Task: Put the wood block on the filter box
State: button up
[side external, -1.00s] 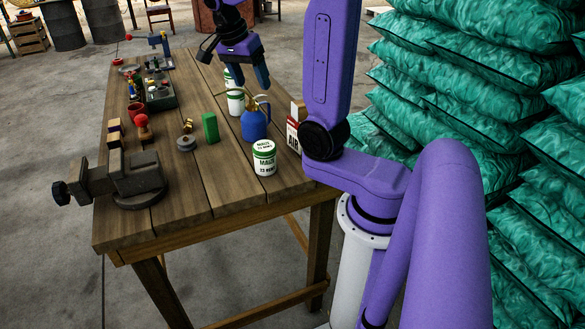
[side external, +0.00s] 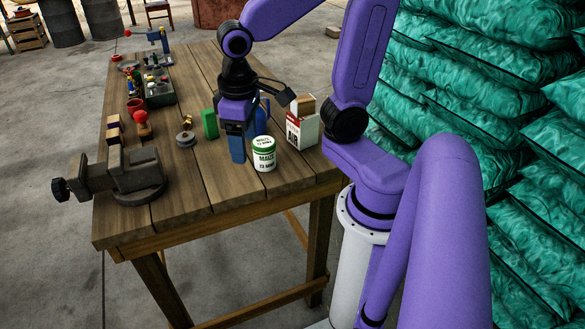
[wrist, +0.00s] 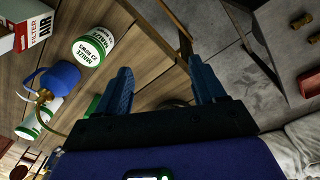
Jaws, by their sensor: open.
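The filter box (side external: 302,131), white and red with "AIR" lettering, stands at the right edge of the bench. It also shows at the upper left in the wrist view (wrist: 36,24). A tan wood block (side external: 303,104) appears to rest on top of it; its lower part is hard to make out. My gripper (side external: 244,146) is open, fingers pointing down, left of the box and beside the maize tin. In the wrist view nothing is between my fingers (wrist: 163,82).
A vise (side external: 125,173) sits front left. The front middle of the bench is clear.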

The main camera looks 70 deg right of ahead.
jog(key=s+a+f+n+y, duration=0.1)
jog(key=s+a+f+n, duration=0.1)
jog(key=s+n, duration=0.8)
jog(key=shift+s+a+f, duration=0.15)
jog(key=shift+s+a, duration=0.3)
jog(key=shift+s, duration=0.25)
